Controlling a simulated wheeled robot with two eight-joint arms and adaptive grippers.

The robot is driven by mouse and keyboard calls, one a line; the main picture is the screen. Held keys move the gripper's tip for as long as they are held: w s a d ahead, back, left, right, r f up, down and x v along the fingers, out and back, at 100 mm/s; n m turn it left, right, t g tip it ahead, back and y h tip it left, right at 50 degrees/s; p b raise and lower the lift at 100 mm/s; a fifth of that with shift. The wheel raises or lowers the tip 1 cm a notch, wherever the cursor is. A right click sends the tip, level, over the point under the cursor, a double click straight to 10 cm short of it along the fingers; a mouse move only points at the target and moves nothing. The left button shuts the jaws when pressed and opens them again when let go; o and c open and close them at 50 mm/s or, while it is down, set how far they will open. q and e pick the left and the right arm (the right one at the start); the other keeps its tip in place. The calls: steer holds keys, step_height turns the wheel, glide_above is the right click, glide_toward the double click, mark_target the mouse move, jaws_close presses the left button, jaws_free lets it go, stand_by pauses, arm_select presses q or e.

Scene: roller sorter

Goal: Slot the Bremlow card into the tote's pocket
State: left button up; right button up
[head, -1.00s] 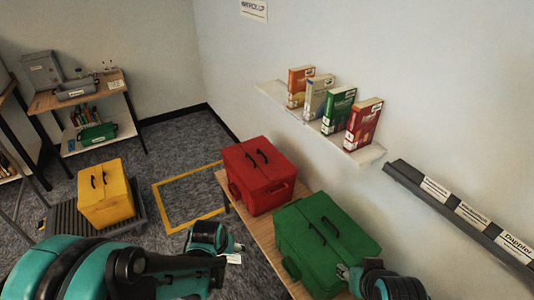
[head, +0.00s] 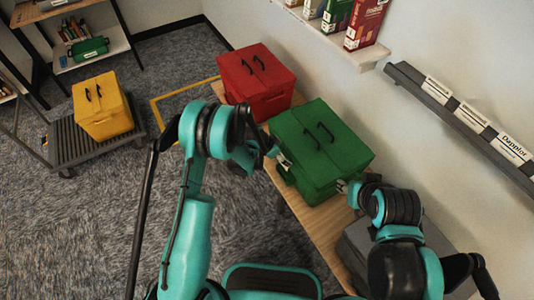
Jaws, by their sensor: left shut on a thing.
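The green tote (head: 312,140) stands closed on a wooden bench, with two black handles on its lid. My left gripper (head: 277,152) is at the tote's left side, shut on a small white card (head: 284,161). The card is mostly hidden, at the tote's side wall, and its print is too small to read. I cannot tell whether it is inside a pocket. My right gripper (head: 347,188) is at the tote's near right side, its fingers mostly hidden by its own arm.
A red tote (head: 258,75) stands behind the green one on the bench (head: 318,222). A label rail (head: 450,108) and a shelf of boxes (head: 335,38) are on the right wall. A yellow tote (head: 102,108) sits on a dark cart (head: 68,143) at left.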

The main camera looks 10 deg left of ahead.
arm_select(q)
step_height(320, 180, down, 6)
steer(key=d+b, duration=0.1)
steer(key=b, duration=0.1)
steer(key=shift+f+m+b, duration=0.25)
steer(key=shift+m+b, duration=0.05)
stand_by(0.4)
steer(key=shift+w+f, duration=0.1)
steer(key=shift+f, duration=1.4)
stand_by(0.4)
steer(key=o, duration=1)
steer(key=shift+r, duration=0.1)
